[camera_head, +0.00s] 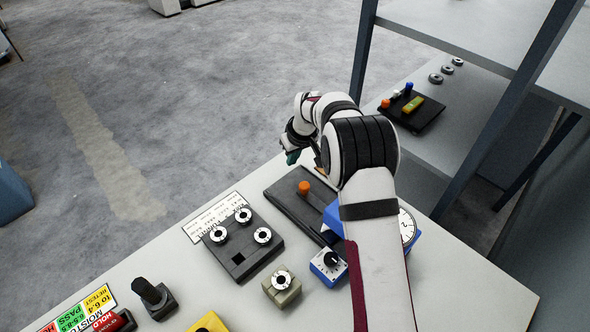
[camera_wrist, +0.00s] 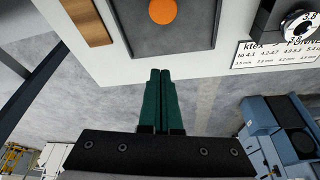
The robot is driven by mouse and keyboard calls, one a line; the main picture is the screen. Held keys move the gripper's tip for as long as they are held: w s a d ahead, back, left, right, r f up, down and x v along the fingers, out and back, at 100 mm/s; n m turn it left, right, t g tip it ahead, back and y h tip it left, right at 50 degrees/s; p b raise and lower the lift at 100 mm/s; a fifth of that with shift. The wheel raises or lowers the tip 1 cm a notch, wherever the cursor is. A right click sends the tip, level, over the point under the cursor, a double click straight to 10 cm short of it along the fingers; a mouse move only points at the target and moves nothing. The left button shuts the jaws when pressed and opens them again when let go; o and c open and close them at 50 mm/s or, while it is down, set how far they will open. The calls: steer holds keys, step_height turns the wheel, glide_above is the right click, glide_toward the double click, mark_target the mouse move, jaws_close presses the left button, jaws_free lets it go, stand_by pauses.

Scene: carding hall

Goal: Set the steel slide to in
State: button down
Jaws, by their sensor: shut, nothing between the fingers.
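A dark grey steel plate (camera_head: 283,201) with an upright orange knob (camera_head: 304,187) lies at the far edge of the white bench; I take this to be the slide. The plate's right part is hidden behind my arm. No in or out marking is legible. In the wrist view the plate (camera_wrist: 188,43) shows at the top, with the orange knob (camera_wrist: 163,11) cut by the frame edge. My gripper (camera_head: 292,157) has green fingers, shut and empty, beyond the plate's far edge. In the wrist view the fingers (camera_wrist: 161,74) point toward the plate, apart from the knob.
A dark block with white dials (camera_head: 243,246) stands left of the plate. Nearer are a blue knob box (camera_head: 328,266), an olive dial box (camera_head: 282,287) and a black lever (camera_head: 152,294). A wooden bar (camera_wrist: 86,21) lies beside the plate. A shelf rack (camera_head: 362,55) stands right.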

mark_target(305, 185)
steer(key=c, duration=1.4)
jaws_free()
steer(key=v, duration=0.6)
steer(key=shift+s+d+r, duration=0.1)
steer(key=shift+s+r, duration=0.15)
steer(key=shift+s, duration=0.15)
steer(key=o, duration=0.9)
steer(key=s+r+m, duration=0.1)
steer(key=s+m, duration=0.1)
steer(key=s, duration=0.1)
steer(key=s+d+r+m+h, duration=0.1)
steer(key=s+r+m, duration=0.1)
steer(key=s, duration=0.1)
steer(key=s+d+r+m+t, duration=0.1)
steer(key=s, duration=0.2)
steer(key=shift+r+m+h, duration=0.35)
steer(key=shift+m+h, duration=0.05)
steer(key=shift+c, duration=0.2)
steer(key=x, duration=1.5)
steer(key=shift+w, duration=0.1)
steer(key=shift+w+f, duration=0.15)
steer(key=shift+f, duration=0.05)
jaws_close()
steer(key=shift+d, duration=0.1)
